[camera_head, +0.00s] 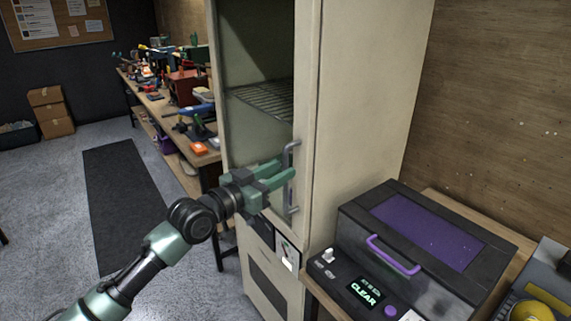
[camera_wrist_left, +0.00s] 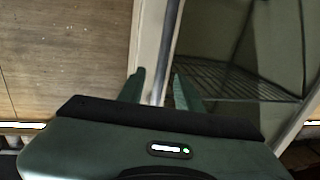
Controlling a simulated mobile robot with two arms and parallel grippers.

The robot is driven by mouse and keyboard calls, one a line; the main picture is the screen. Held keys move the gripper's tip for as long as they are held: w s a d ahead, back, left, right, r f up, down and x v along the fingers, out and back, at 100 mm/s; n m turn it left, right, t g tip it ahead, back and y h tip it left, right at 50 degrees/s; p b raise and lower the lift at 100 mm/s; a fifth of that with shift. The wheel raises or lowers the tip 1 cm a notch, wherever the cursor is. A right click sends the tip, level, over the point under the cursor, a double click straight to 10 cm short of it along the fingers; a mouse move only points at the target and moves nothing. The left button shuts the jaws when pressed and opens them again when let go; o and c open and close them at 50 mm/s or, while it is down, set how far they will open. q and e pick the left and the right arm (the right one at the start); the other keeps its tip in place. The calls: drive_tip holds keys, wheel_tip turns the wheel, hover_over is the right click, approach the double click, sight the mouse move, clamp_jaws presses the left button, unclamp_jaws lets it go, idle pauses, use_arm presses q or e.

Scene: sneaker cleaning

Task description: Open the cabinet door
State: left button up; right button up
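The tall cream cabinet (camera_head: 360,110) stands in the middle of the head view. Its door (camera_head: 303,130) has a large window pane, through which a wire shelf (camera_head: 265,98) shows. The door looks closed. A grey vertical bar handle (camera_head: 291,205) is on the door's right side. My left gripper (camera_head: 285,172) is at the handle, fingers pointing right. In the left wrist view, the handle bar (camera_wrist_left: 170,50) runs between the two spread fingers (camera_wrist_left: 160,88); gaps seem to show beside it, and contact is unclear. My right gripper is not in view.
A black box machine with a purple lid panel and handle (camera_head: 393,255) sits on a bench right of the cabinet. A cluttered workbench (camera_head: 155,100) stands behind left. A dark mat (camera_head: 120,190) lies on open floor at left. Cardboard boxes (camera_head: 50,112) stand farther back.

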use_arm(q)
drive_tip(key=shift+x, duration=1.4)
drive_tip(key=shift+s, duration=0.1)
clamp_jaws()
